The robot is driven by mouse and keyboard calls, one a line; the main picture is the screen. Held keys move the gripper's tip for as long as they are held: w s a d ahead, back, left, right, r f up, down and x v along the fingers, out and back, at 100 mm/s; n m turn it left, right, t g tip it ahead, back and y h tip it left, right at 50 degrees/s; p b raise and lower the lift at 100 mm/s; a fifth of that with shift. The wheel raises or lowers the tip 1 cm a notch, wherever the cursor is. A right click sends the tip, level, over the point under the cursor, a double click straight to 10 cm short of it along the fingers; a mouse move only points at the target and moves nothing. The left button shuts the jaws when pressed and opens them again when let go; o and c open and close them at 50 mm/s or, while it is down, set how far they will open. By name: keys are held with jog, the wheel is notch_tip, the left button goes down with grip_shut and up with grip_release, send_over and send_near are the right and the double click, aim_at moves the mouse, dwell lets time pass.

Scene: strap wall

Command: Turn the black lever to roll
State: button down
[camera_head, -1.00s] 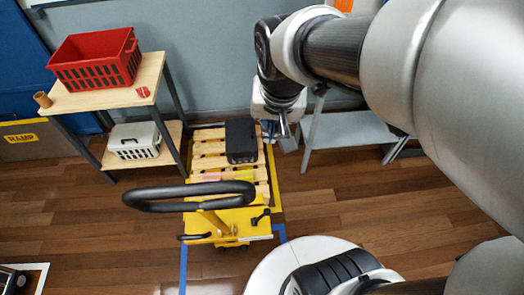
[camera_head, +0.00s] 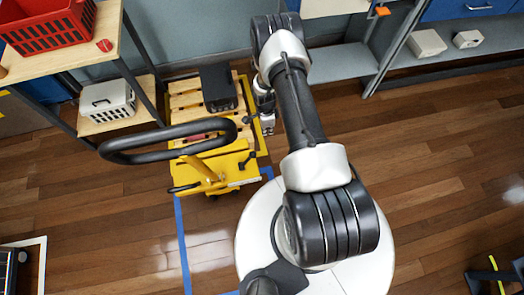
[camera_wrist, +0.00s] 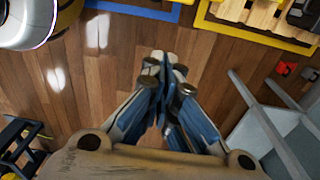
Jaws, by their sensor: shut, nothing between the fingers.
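The black lever (camera_head: 247,160) is a small dark handle at the right side of the yellow pallet truck body (camera_head: 215,169) in the head view. Its exact setting is too small to read. The truck's large black loop handle (camera_head: 170,140) stands to its left. My gripper (camera_head: 268,128) is above and to the right of the lever in the picture, close to the pallet's right edge and apart from the lever. In the wrist view my gripper (camera_wrist: 166,62) is shut and empty, with wood floor behind its fingertips. I cannot make out the lever in the wrist view.
A wooden pallet (camera_head: 187,97) carries a black case (camera_head: 218,88) behind the truck. A shelf at left holds a red crate (camera_head: 48,24) and a white basket (camera_head: 107,101). A grey shelf (camera_head: 340,62) stands at right. Open floor (camera_head: 440,170) lies right.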

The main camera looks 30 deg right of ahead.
jog(key=s+f+m+b, duration=0.1)
jog(key=s+f+b, duration=0.3)
jog(key=f, duration=1.3)
jog(key=shift+m, duration=0.3)
jog(key=shift+w+a+r, duration=0.25)
jog(key=shift+a+r, duration=0.1)
jog(key=shift+a, duration=0.25)
jog(key=shift+w+a+r, duration=0.3)
jog(key=shift+a, duration=0.3)
jog(key=shift+w+a+r, duration=0.25)
jog(key=shift+a+r, duration=0.1)
jog(key=shift+a, duration=0.25)
